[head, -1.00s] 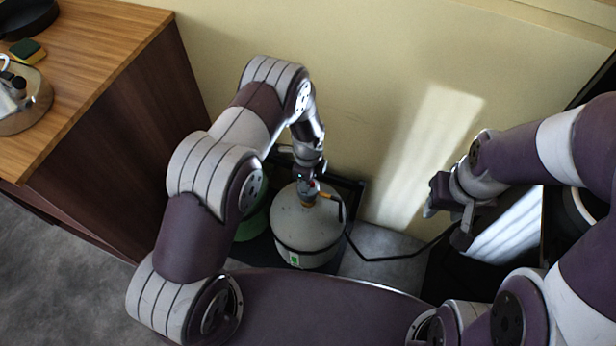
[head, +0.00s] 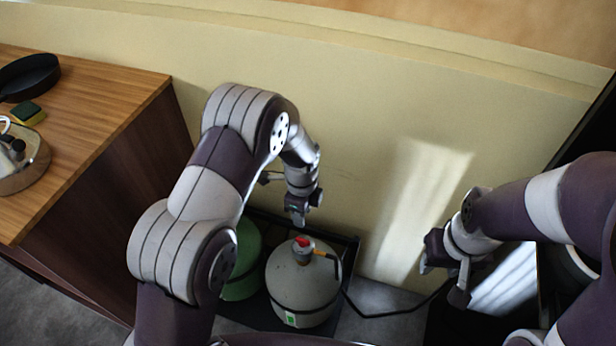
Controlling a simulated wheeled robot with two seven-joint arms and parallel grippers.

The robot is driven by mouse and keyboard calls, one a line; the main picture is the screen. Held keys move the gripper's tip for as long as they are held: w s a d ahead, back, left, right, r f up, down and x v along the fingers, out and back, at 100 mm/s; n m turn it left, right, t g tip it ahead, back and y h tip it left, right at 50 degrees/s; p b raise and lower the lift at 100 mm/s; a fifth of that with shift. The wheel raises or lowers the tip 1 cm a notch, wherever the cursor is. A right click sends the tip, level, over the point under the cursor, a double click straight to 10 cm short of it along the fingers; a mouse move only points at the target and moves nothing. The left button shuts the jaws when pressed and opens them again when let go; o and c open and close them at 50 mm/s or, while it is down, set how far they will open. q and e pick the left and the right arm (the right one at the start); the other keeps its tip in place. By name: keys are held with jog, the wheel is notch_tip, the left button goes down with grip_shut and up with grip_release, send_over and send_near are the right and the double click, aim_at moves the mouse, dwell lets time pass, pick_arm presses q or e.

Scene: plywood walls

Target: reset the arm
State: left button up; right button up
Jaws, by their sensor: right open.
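My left gripper (head: 298,216) hangs above a grey gas cylinder (head: 302,285) that has a red and orange valve (head: 302,248) on top. The gripper is apart from the valve. Its fingers are seen from above and I cannot tell whether they are open or shut. My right gripper (head: 440,277) is on the right, near the wall, with its fingers spread and nothing between them.
A green cylinder (head: 241,262) stands left of the grey one, partly behind my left arm. Both are in a dark tray (head: 349,262) against the wall. A black hose (head: 392,312) runs right. A wooden cabinet (head: 110,115) holds a pan (head: 30,76) and sponge (head: 27,112).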

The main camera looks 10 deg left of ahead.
pick_arm(q)
jog(key=s+a+r+n+p, duration=0.4)
jog(key=s+r+n, duration=0.4)
jog(key=r+n, duration=0.2)
jog(key=s+a+r+n+t+p, duration=0.1)
jog(key=s+a+r+n+p, duration=0.3)
jog(key=s+r+n, duration=0.5)
notch_tip(320, 180, up, 4)
jog(key=shift+a+r+n, duration=0.2)
jog(key=shift+a+n, duration=0.1)
jog(key=shift+n, duration=0.3)
jog(key=shift+s, duration=0.2)
